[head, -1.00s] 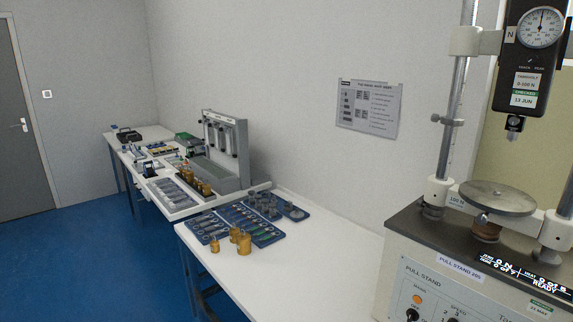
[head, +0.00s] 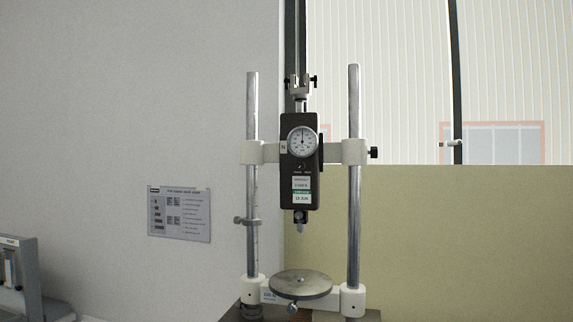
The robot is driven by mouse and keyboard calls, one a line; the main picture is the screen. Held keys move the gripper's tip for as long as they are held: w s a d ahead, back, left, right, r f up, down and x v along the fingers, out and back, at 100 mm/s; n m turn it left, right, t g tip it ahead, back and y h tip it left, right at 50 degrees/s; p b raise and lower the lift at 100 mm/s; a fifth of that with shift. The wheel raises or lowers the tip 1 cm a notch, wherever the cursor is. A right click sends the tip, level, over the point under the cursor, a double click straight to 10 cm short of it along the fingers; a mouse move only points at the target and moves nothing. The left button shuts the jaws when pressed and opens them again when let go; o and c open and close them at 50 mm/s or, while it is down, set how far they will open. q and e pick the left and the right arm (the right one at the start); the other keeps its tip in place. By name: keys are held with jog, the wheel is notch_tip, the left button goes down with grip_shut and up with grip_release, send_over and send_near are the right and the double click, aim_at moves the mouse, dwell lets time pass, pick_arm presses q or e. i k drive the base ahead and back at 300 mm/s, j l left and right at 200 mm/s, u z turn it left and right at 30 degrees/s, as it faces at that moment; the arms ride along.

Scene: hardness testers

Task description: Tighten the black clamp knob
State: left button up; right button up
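A black clamp knob (head: 373,152) sticks out to the right from the white crosshead sleeve (head: 354,151) on the right column (head: 354,210) of the pull stand. The crosshead carries a black force gauge (head: 300,170) with a round dial, between the two upright metal columns. How tight the clamp knob is cannot be told. Neither of my grippers is in view.
A round metal plate (head: 301,283) sits low between the columns. A collar with a side screw (head: 246,221) is on the left column. A printed notice (head: 180,214) hangs on the grey wall. Part of a grey device (head: 30,285) shows at lower left. Space right of the knob looks clear.

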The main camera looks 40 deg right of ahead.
aim_at(374, 152)
jog(key=k+l+z, duration=0.1)
jog(key=l+z, duration=0.5)
jog(key=z, duration=0.15)
jog(key=l+z, duration=0.4)
jog(key=k, duration=0.05)
